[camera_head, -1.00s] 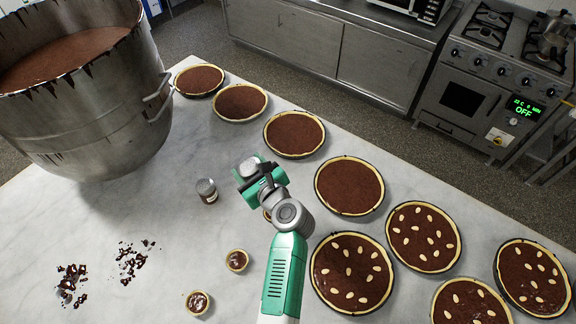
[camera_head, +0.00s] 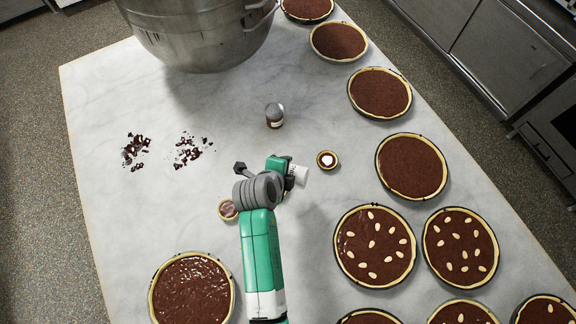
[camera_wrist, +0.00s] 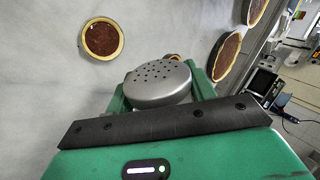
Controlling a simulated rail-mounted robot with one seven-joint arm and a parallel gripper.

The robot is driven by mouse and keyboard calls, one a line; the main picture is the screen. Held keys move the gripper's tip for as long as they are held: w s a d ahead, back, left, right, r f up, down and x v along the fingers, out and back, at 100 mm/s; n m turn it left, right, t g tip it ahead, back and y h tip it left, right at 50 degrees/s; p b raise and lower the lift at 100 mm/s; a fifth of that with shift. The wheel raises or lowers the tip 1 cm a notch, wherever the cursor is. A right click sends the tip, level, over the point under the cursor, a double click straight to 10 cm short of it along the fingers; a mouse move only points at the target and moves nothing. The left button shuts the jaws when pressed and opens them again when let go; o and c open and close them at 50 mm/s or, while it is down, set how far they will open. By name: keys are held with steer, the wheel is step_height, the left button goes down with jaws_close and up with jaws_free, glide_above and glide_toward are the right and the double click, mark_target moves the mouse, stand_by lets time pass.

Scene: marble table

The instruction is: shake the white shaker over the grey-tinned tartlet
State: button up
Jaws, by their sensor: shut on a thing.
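My gripper (camera_head: 288,170) is shut on the white shaker (camera_head: 300,175), which sticks out to the right, tilted, in the head view. In the wrist view the shaker's grey holed lid (camera_wrist: 160,82) shows between my green fingers. Another small tartlet (camera_head: 228,209) lies left of my wrist. A sliver of a third shows beside my gripper, mostly hidden. The wrist view shows one dark tartlet (camera_wrist: 102,38) left of the lid. I cannot tell which tartlet has the grey tin.
A second shaker, dark with a grey lid (camera_head: 275,115), stands behind my gripper. A big steel pot (camera_head: 195,35) is at the back. Large chocolate tarts (camera_head: 412,166) line the right side; another (camera_head: 192,287) is front left. Chocolate crumbs (camera_head: 190,150) lie on the marble (camera_head: 110,210).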

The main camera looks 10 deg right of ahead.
steer(key=shift+w+r+n+g+h+b, duration=0.1)
steer(key=shift+n+g+h+b, duration=0.35)
steer(key=shift+h+b, duration=0.7)
steer(key=n+h+b, duration=0.1)
steer(key=h+b, duration=0.1)
steer(key=b, duration=0.1)
steer(key=shift+g+h, duration=0.25)
steer(key=shift+h, duration=0.1)
step_height(320, 180, down, 6)
steer(key=b, duration=0.6)
steer(key=shift+r, duration=0.1)
step_height(320, 180, down, 2)
steer(key=shift+r, duration=0.1)
